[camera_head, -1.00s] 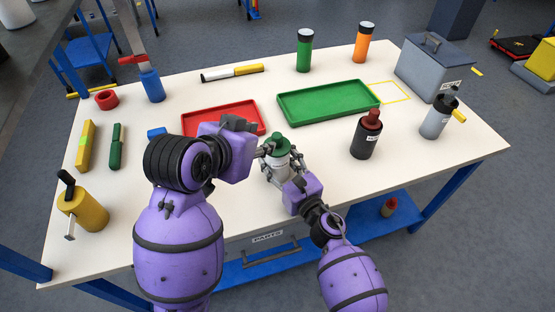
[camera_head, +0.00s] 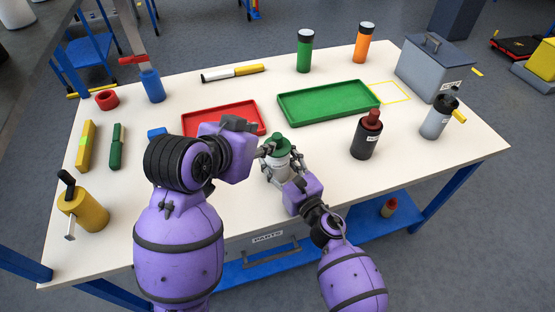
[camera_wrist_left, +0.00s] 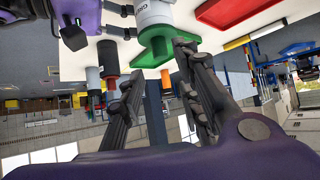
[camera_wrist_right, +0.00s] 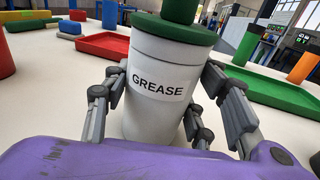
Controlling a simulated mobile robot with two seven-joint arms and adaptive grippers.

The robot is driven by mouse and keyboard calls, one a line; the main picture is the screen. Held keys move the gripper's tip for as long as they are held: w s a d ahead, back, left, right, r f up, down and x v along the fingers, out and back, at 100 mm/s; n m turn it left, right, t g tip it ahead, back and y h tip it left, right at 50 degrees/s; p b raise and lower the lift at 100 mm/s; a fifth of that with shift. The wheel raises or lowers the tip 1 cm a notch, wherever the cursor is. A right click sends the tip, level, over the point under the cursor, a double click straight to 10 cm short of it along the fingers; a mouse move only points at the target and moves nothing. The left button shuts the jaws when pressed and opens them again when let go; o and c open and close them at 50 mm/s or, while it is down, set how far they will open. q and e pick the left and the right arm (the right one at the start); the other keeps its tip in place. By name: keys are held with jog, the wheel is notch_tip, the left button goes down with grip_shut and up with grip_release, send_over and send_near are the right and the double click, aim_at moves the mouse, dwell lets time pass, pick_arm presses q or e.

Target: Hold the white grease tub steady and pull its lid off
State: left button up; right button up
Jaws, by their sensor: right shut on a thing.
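The white grease tub (camera_head: 277,172) stands near the front middle of the table, upright, with its GREASE label facing the right wrist camera (camera_wrist_right: 157,85). Its green lid (camera_head: 281,147) with a raised knob sits on top; it also shows in the left wrist view (camera_wrist_left: 157,45). My right gripper (camera_wrist_right: 158,88) is shut on the tub, with fingers on both sides of the body below the lid. My left gripper (camera_wrist_left: 158,72) is open beside the lid, its fingers apart and the lid's knob near the gap. Part of the tub is hidden by my grippers in the head view.
A red tray (camera_head: 232,107) and a green tray (camera_head: 328,91) lie behind the tub. A dark bottle with a red top (camera_head: 366,138) stands to the right. A small blue block (camera_head: 157,133) lies left of the red tray. The table's front right is clear.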

pick_arm(q)
jog(key=shift+o, duration=0.4)
jog(key=shift+o, duration=1.2)
jog(key=shift+d, duration=0.15)
jog(key=o, duration=0.8)
jog(key=d+g, duration=0.1)
jog(key=d, duration=0.3)
jog(key=d+r+h, duration=0.1)
jog(key=d, duration=0.3)
jog(key=d+r+m+g+h, duration=0.1)
jog(key=d, duration=0.2)
jog(key=shift+w+d+r+g, duration=0.1)
jog(key=shift+w+d+g, duration=0.2)
jog(key=shift+w+d, duration=0.1)
jog(key=n+g+y, duration=0.7)
jog(key=n, duration=0.5)
send_near(278, 135)
jog(key=shift+s+a, duration=0.1)
jog(key=shift+a, duration=0.05)
notch_tip(278, 135, down, 12)
jog(key=shift+r, duration=0.15)
